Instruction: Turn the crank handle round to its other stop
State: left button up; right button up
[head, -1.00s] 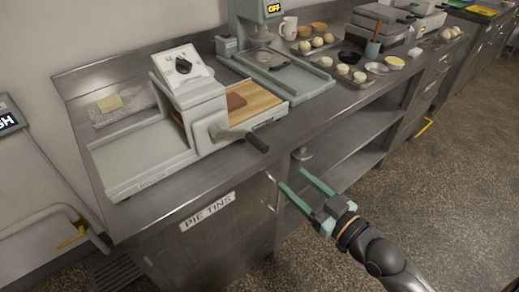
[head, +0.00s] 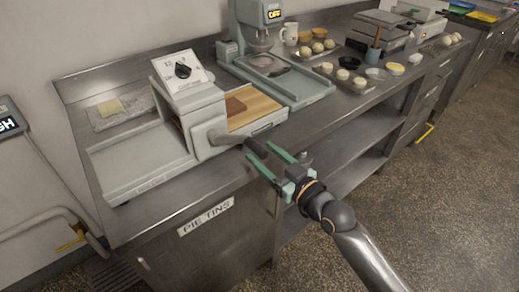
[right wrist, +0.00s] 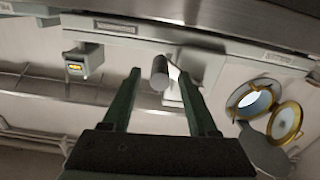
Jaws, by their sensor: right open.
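The crank handle (head: 255,147) is a dark grip on a grey arm at the front of a pale green machine (head: 208,118) with a dial on top. The crank arm points to the right. My right gripper (head: 259,151) is open, with its green fingertips close to the grip, one on each side. In the right wrist view, the round end of the crank handle (right wrist: 159,73) shows between the open fingers, apart from the gripper's palm. Whether either finger touches it I cannot tell. My left gripper is not in view.
The machine stands on a steel counter (head: 172,207) with open shelves (head: 345,150) below on the right. A tray with dough balls (head: 342,74) lies farther right. The floor in front is clear.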

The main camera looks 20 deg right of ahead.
jog(key=shift+x, duration=1.05)
jog(key=shift+c, duration=0.3)
grip_shut()
dwell(0.4)
